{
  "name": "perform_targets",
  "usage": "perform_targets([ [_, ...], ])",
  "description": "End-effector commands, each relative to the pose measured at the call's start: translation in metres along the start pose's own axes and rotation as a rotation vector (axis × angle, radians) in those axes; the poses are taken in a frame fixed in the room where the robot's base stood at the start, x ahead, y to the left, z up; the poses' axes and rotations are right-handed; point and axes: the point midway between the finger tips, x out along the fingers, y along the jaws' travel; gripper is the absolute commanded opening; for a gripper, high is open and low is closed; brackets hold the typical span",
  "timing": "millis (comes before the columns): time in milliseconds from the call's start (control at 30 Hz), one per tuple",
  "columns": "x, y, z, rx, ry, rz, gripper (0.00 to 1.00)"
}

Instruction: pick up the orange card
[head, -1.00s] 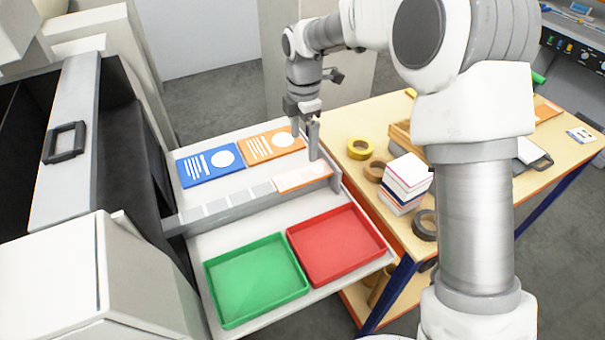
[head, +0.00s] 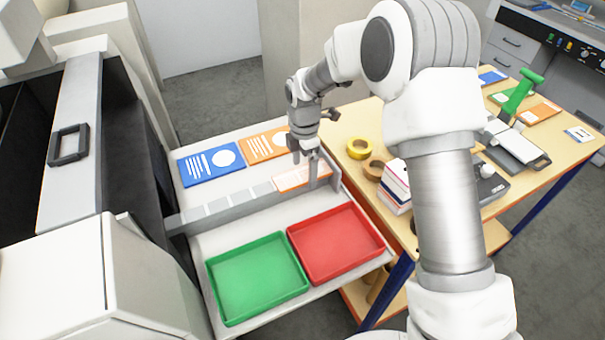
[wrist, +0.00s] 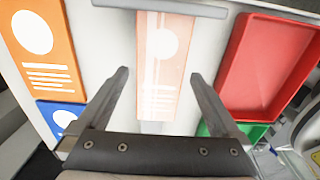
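A pale orange card (head: 290,182) with a white circle lies on the grey ledge between the two shelf levels, at its right end. In the wrist view the card (wrist: 165,50) shows between and beyond my fingers, with a white circle and text lines. My gripper (head: 305,172) points down over the card and hides part of it. The wrist view shows my gripper (wrist: 160,74) with fingers wide apart and nothing held. A brighter orange panel (head: 263,145) with a circle lies behind the ledge, beside a blue panel (head: 210,165).
A green tray (head: 258,278) and a red tray (head: 336,243) sit in front of the ledge. A grey upright end piece (head: 334,172) closes the ledge's right end. A wooden table with tape rolls (head: 359,148) and a card stack (head: 396,186) stands to the right.

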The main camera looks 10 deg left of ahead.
Motion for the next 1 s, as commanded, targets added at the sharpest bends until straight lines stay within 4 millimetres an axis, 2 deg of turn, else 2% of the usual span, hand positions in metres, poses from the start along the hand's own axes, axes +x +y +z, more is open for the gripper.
perform_targets([
  [33,0.000,0.000,0.000,0.000,0.000,0.000,0.93],
  [67,0.000,0.000,0.000,0.000,0.000,0.000,0.87],
  [433,-0.001,0.000,0.000,0.000,0.000,0.000,0.21],
  [767,-0.004,0.000,0.000,0.000,0.000,0.001,0.21],
  [1000,-0.028,0.001,0.000,0.000,0.001,0.003,0.21],
])
